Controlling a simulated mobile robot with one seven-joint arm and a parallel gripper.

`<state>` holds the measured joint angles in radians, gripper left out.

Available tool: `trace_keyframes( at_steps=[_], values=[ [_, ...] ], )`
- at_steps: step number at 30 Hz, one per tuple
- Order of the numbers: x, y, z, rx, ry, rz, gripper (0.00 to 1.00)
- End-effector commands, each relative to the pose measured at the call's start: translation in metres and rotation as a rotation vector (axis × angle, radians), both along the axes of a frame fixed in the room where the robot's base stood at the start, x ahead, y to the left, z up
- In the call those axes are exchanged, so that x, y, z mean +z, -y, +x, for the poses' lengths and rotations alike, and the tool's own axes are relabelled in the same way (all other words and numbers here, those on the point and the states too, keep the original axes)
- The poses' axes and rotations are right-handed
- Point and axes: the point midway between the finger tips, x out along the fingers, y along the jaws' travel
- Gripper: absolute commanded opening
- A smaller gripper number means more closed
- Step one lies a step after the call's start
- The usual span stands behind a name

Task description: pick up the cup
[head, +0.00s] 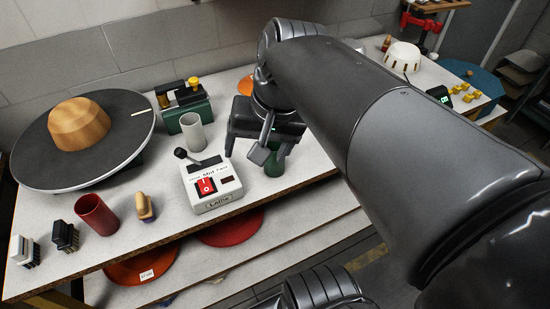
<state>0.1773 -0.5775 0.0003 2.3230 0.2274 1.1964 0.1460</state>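Three cup-like cylinders show in the head view. A dark green cup (274,166) stands at the table's front edge, partly covered by my gripper (246,153). A pale grey cup (193,133) stands upright left of my gripper. A dark red cup (97,215) stands upright at the front left. My gripper points down over the table with its fingers spread apart. Its right finger overlaps the green cup in the picture; I cannot tell whether they touch. The grey and red cups are clear of my gripper.
A white control box (211,188) with a red switch and a black lever stands left of my gripper. A round turntable (33,155) carries a wooden hat block (79,123). A green device (187,117), brushes (65,236) and a wooden-handled tool (145,207) stand nearby.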

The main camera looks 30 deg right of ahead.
Motion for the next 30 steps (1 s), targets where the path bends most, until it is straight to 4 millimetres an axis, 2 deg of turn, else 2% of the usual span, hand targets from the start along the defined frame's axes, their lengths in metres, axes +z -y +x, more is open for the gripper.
trace_keyframes(
  at_steps=[3,8,14,17,21,27,28,30],
  values=[
    [-0.009,0.004,0.011,-0.187,-0.154,0.182,0.77],
    [-0.011,0.013,0.030,-0.437,-0.353,0.460,0.77],
    [-0.002,0.043,0.060,-0.708,-0.570,0.833,0.77],
    [0.005,0.069,0.076,-0.817,-0.662,1.030,0.77],
    [0.014,0.113,0.091,-0.924,-0.760,1.293,0.77],
    [0.022,0.185,0.098,-0.999,-0.851,1.639,0.77],
    [0.012,0.187,0.098,-1.000,-0.862,1.654,0.77],
    [-0.023,0.182,0.099,-0.999,-0.865,1.641,0.77]
  ],
)
